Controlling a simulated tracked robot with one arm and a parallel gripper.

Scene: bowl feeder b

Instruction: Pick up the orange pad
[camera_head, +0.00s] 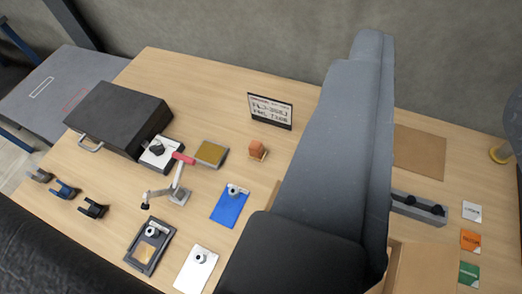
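Two orange things show, and I cannot tell for sure which one is the orange pad. A small orange card (469,240) with print lies flat at the table's right side, between a white card and a green card. A small orange-brown block (263,146) stands near the back middle of the table, in front of a sign. Nothing touches either of them. My gripper's fingers do not show; a large grey arm link of mine fills the middle and hides part of the table.
The wooden table (330,105) holds a black case (117,117), a small desk arm (178,190), a blue plate with a knob (229,208), a white plate (196,270), a sign (270,111), a white card (472,211) and a green card (469,274). A cardboard box (425,268) stands front right.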

